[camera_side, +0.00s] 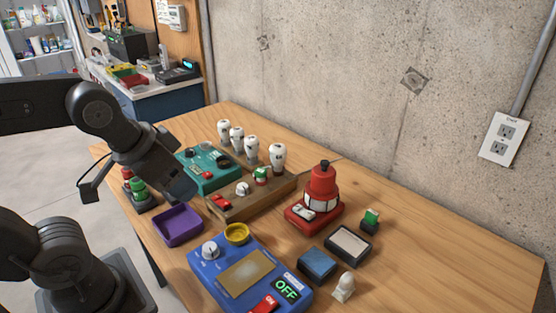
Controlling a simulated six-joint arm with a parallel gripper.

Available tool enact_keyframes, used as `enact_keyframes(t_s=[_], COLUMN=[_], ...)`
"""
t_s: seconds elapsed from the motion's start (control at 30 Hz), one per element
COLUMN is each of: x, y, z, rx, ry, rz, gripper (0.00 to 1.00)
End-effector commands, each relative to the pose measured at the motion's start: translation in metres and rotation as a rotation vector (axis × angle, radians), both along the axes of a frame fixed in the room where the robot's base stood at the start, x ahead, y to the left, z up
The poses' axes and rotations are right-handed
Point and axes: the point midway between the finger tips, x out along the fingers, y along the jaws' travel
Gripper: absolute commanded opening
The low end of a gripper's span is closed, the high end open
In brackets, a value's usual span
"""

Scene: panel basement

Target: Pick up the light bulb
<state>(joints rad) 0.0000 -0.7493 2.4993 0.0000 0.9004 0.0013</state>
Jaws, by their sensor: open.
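Several white, bulb-shaped pieces with dark marks stand upright in a row along the back of the wooden panel; the nearest bulb-shaped piece (277,156) is at the right end. A small off-white piece (344,288) stands alone on the table near the front edge; I cannot tell if it is a bulb. My gripper (184,192) is at the left, above the purple tray (178,226) and close to the teal box (208,169). It is open, apart from the white pieces, and its fingers are hard to make out.
A blue panel (238,270) with a yellow ring (237,233) fills the front. A red beacon (321,190), a white-topped box (348,244), a small blue box (317,264) and a green switch (370,220) stand to the right. The table's right side is clear. A concrete wall (350,80) is behind.

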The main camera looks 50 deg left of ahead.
Motion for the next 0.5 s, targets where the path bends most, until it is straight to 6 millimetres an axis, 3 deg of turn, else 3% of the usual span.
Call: enact_keyframes(t_s=[0.17,0.27,0.5], x=[0.019,0.048,0.137], y=[0.003,0.007,0.024], z=[0.015,0.032,0.059], rx=[0.042,0.099,0.233], ry=[0.033,0.078,0.210], rz=[-0.070,-0.179,-0.522], gripper=[0.62,0.62,0.62])
